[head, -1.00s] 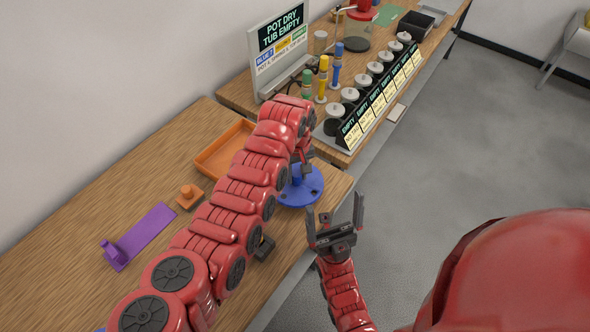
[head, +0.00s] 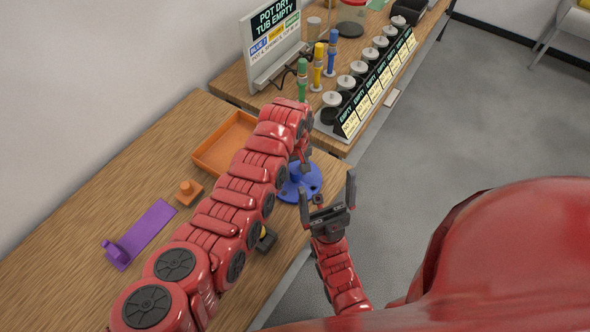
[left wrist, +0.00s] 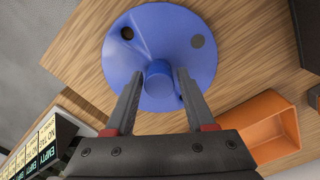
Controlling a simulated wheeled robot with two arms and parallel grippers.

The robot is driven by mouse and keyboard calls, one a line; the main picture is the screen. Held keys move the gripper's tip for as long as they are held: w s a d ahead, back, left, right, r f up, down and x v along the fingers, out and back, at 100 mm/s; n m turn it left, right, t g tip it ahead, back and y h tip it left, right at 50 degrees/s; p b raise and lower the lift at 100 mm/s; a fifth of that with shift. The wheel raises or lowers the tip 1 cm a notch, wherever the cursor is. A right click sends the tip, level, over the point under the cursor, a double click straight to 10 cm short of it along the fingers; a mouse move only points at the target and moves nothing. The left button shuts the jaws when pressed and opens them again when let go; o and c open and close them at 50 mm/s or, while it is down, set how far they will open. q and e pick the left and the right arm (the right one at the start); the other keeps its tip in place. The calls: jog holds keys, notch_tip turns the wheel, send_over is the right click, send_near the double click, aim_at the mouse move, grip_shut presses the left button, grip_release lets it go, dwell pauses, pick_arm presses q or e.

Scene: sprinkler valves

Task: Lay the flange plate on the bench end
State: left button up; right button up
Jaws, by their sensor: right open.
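The flange plate is a blue round disc (head: 312,181) with holes and a raised centre stub. It lies flat on the near bench's end, close to its right edge. It fills the upper middle of the left wrist view (left wrist: 187,50). My left gripper (left wrist: 160,74) has its fingers on either side of the stub, with small gaps showing, so it looks open. In the head view my left arm partly covers the plate's left side. My right gripper (head: 327,192) is open, just right of the plate, near the bench edge.
An orange tray (head: 205,168), an orange block (head: 189,192) and a purple bracket (head: 145,235) lie on the near bench (head: 60,235). A dark item (head: 265,240) sits beside my left arm. The far bench holds a sign (head: 272,40), coloured valves (head: 318,66) and a row of tubs labelled EMPTY (head: 372,88).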

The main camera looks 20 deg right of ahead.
aim_at(295, 170)
pick_arm(q)
jog(key=shift+o, duration=1)
jog(key=shift+s, duration=0.1)
jog(key=shift+r, duration=0.7)
notch_tip(295, 170, up, 5)
jog(key=shift+r+b, duration=0.1)
jog(key=shift+b, duration=1.15)
notch_tip(295, 170, up, 6)
jog(key=shift+f+p, duration=0.1)
jog(key=shift+p, duration=0.5)
